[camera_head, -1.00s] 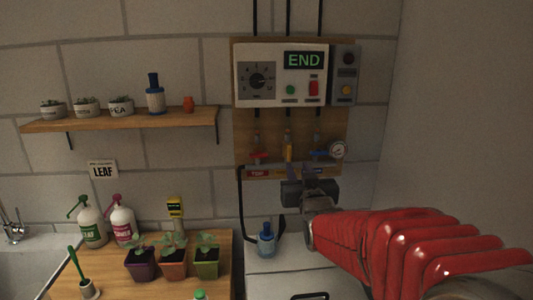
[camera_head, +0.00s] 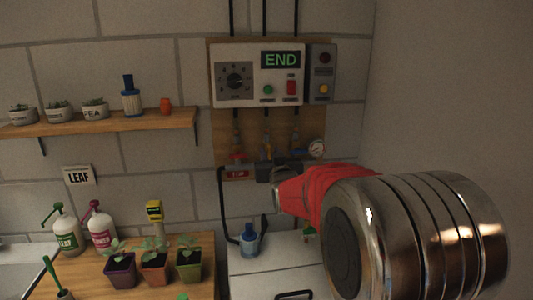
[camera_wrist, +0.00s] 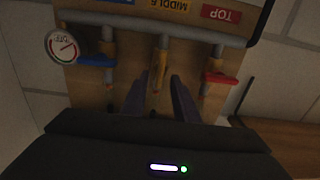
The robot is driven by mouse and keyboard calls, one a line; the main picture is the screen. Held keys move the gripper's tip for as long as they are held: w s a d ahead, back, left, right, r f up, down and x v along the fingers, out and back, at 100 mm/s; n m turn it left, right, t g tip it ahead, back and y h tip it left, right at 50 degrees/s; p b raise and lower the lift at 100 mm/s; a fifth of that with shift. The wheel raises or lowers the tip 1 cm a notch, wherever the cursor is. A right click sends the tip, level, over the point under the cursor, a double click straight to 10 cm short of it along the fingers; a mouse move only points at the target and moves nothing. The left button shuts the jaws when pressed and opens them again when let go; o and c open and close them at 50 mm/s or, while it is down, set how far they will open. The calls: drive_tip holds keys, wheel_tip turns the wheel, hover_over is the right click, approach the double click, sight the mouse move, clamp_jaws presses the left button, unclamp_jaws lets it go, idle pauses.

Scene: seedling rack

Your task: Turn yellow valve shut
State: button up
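The yellow valve handle (camera_wrist: 160,70) sits on the middle pipe in the wrist view, with its lever lying along the pipe. My gripper (camera_wrist: 160,92) is open, and its two dark fingers point at the valve from either side of the handle's line. The handle appears just beyond the fingertips; I cannot tell whether they touch it. In the head view, my gripper (camera_head: 280,171) is in front of the lower part of the valve board, and its fingers are hard to make out. The yellow valve (camera_head: 267,152) is small and partly hidden there.
A red valve (camera_wrist: 220,78) and a blue valve (camera_wrist: 97,61) flank the yellow one, with a round gauge (camera_wrist: 62,46) beyond the blue. A control box (camera_head: 268,75) reading END hangs above. A blue bottle (camera_head: 249,240) stands on the white cabinet below.

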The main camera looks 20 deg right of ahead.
drive_tip(key=shift+w+d, duration=0.1)
drive_tip(key=shift+w, duration=0.45)
drive_tip(key=shift+c, duration=0.3)
